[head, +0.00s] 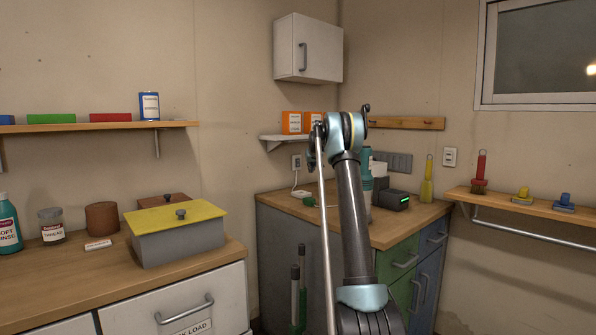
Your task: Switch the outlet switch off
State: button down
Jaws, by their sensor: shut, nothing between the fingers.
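A white wall plate (449,157) with small dark marks is on the right wall, above the right end of the corner counter. My arm rises through the middle of the view in front of the corner counter. My gripper cannot be made out; it appears hidden behind my arm.
A wooden shelf (560,208) with a rail juts out at right. A grey box (178,240) with a yellow lid stands at left.

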jog(key=w+a, duration=0.4)
jog(key=w, duration=0.1)
jog(key=shift+w+f, duration=0.2)
jog(key=shift+f, duration=0.2)
jog(key=shift+w, duration=0.1)
dwell(1.2)
jog(key=shift+w+a, duration=0.25)
jog(key=shift+w+a, duration=0.15)
jog(key=shift+w, duration=0.05)
dwell(0.9)
jog(key=shift+s, duration=0.1)
jog(key=shift+s+d+r, duration=0.1)
jog(key=shift+s+d, duration=0.3)
jog(key=shift+s, duration=0.1)
jog(key=shift+d, duration=0.1)
dwell(0.3)
jog(key=shift+s+d+r, duration=0.15)
jog(key=shift+s+d, duration=0.55)
jog(key=shift+s, duration=0.3)
jog(key=shift+s+d+r, duration=0.15)
jog(key=shift+s+d, duration=0.55)
jog(key=shift+s, duration=0.3)
